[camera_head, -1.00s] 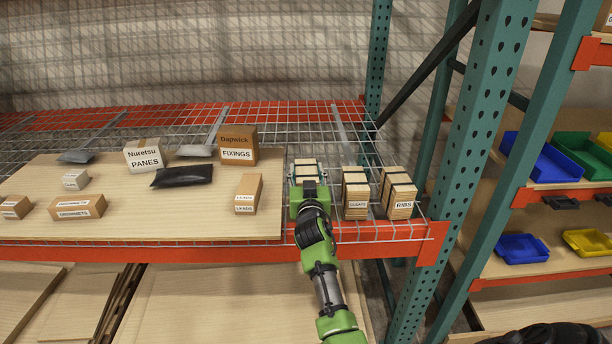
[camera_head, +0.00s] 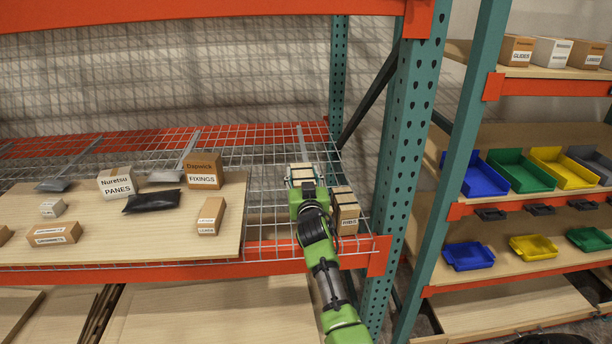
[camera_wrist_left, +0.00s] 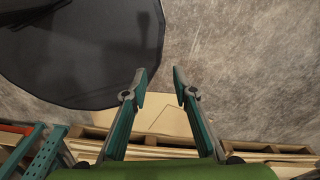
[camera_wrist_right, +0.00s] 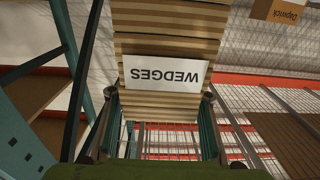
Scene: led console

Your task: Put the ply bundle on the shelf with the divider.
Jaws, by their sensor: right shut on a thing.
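My right gripper (camera_head: 303,186) is shut on a striped ply bundle (camera_head: 300,172) and holds it over the right part of the wire deck. In the right wrist view the bundle (camera_wrist_right: 170,40) fills the space between the fingers, with a white label reading WEDGES. Another ply bundle (camera_head: 346,212), labelled RIBS, stands on the deck just right of the gripper. The CLEATS bundle is hidden behind my right arm. My left gripper (camera_wrist_left: 160,80) is open and empty above the floor in its wrist view; it is outside the head view. I cannot make out a divider on any shelf.
A wood board (camera_head: 80,235) on the deck carries several boxes and dark packs. A teal upright (camera_head: 400,160) separates this rack from the right-hand shelving. There, several boxes stand on the top shelf (camera_head: 525,72) and coloured bins (camera_head: 484,178) below. The lowest shelf (camera_head: 510,300) looks bare.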

